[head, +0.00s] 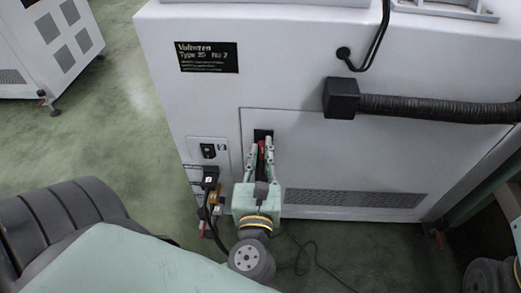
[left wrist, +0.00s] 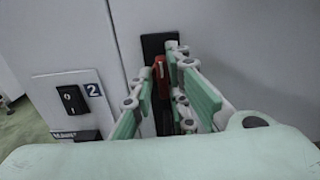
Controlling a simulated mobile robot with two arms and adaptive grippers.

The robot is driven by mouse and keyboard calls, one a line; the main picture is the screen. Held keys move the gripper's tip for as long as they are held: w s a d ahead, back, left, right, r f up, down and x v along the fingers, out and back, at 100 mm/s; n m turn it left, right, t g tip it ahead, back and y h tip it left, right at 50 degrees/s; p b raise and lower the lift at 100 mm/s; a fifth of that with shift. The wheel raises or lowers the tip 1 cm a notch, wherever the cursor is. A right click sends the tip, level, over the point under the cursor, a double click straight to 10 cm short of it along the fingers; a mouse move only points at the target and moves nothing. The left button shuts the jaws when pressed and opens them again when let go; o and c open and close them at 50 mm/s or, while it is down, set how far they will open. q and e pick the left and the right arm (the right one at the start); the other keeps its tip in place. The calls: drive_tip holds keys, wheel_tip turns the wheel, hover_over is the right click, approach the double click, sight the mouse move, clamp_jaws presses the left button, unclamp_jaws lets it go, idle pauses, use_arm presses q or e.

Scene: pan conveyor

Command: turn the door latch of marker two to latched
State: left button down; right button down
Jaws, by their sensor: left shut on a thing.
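The door latch has a red handle (head: 262,149) on a black plate (head: 263,133) at the left part of the machine's door panel. In the left wrist view the red handle (left wrist: 161,68) stands roughly upright before its black plate (left wrist: 154,44). My left gripper (head: 261,156) reaches it from below, with one finger on each side, and is shut on the handle. The marker two label (left wrist: 94,89) is left of the latch, beside a black switch. My right gripper is not in view.
The white machine (head: 300,65) fills the middle. A black switch (head: 208,151) and a plug with cable (head: 209,182) are left of my gripper. A black corrugated hose (head: 430,108) runs to the right. A thin cable lies on the green floor (head: 340,250).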

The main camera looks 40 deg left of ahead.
use_arm(q)
drive_tip(key=shift+w+d+f, duration=0.1)
drive_tip(key=shift+d+f, duration=0.05)
drive_tip(key=shift+d, duration=0.2)
drive_tip(key=c, duration=1.8)
unclamp_jaws()
drive_tip(key=shift+c, duration=0.2)
drive_tip(key=v, duration=1.2)
drive_tip(key=shift+a, duration=0.15)
